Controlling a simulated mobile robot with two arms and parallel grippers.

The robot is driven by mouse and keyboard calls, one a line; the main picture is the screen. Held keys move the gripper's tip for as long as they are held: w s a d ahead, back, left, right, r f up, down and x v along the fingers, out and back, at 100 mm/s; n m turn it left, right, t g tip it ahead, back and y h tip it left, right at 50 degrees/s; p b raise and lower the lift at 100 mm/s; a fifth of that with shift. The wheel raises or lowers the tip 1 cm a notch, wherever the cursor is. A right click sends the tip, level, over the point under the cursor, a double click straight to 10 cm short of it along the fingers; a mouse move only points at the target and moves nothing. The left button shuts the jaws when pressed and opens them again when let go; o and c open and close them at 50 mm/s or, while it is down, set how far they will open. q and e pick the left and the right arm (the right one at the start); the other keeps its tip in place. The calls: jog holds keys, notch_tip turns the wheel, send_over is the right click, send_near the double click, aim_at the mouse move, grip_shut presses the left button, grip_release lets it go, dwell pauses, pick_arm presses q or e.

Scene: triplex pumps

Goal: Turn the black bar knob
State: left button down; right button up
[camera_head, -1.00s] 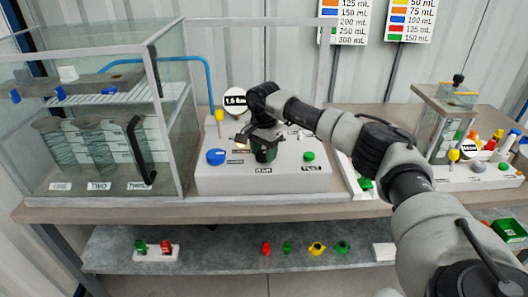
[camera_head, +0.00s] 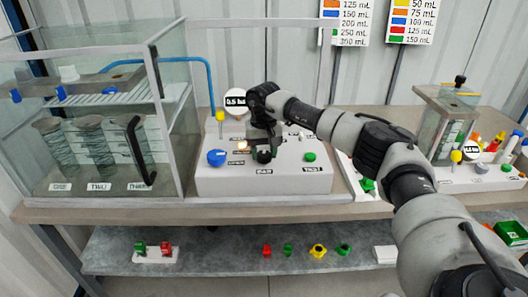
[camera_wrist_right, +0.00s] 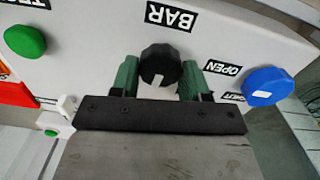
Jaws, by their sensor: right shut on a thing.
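The black bar knob (camera_wrist_right: 160,64) shows in the right wrist view, on the white panel next to the BAR label. It has a small white mark on its face. My right gripper (camera_wrist_right: 160,82) has its green fingers on either side of the knob and is shut on it. In the head view my right gripper (camera_head: 263,150) reaches down to the front of the white control box (camera_head: 215,180) and largely hides the knob. A round gauge (camera_head: 235,102) behind the box appears to read 0.5 bar. My left gripper is not in view.
A blue knob (camera_head: 216,157) is left of my gripper and a green knob (camera_head: 309,157) is right of it. A glass tank (camera_head: 100,110) stands at the left.

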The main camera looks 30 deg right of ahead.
aim_at(264, 153)
jog(key=shift+n, duration=0.5)
jog(key=o, duration=0.9)
notch_tip(264, 153, up, 11)
jog(key=shift+f+b, duration=0.1)
jog(key=shift+b, duration=0.45)
